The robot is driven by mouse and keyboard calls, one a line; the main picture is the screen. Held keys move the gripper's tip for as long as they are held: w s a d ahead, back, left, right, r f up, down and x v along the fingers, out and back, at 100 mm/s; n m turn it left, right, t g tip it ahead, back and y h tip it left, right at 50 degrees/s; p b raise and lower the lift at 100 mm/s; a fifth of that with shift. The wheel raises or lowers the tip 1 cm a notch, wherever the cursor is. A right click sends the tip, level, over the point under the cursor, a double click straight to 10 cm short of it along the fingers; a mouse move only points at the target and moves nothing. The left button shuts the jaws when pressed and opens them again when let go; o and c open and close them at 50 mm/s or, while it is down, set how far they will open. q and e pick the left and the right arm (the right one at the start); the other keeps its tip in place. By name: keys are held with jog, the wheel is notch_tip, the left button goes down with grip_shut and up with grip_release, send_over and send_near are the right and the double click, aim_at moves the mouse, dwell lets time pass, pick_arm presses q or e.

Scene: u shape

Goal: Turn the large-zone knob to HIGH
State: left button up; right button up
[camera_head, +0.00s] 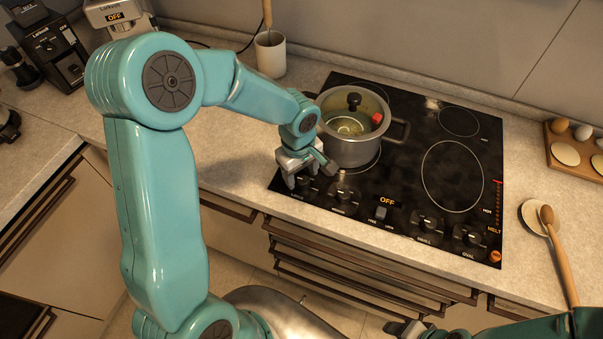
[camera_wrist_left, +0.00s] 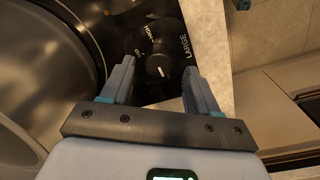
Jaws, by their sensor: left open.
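The large-zone knob (camera_wrist_left: 157,66) shows in the left wrist view as a dark round knob with a white mark. The printed word LARGE is beside it, and HIGH is printed above it. The white mark is on the knob's lower side, away from HIGH. My left gripper (camera_wrist_left: 158,72) is open, its fingers to either side of the knob; contact cannot be told. In the head view my left gripper (camera_head: 304,174) is at the cooktop's front left, hiding this knob. My right gripper (camera_head: 408,329) is partly visible at the bottom edge; its jaws are unclear.
A steel pot (camera_head: 352,143) stands on the black cooktop (camera_head: 411,165), close behind my left gripper. More knobs (camera_head: 427,224) line the cooktop's front, near an orange OFF readout (camera_head: 387,202). A wooden spoon (camera_head: 560,255) lies at the right.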

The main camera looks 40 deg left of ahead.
pick_arm(q)
jog(key=shift+w+f, duration=0.15)
jog(key=shift+f, duration=0.8)
jog(key=shift+c, duration=1.2)
jog(key=c, duration=0.8)
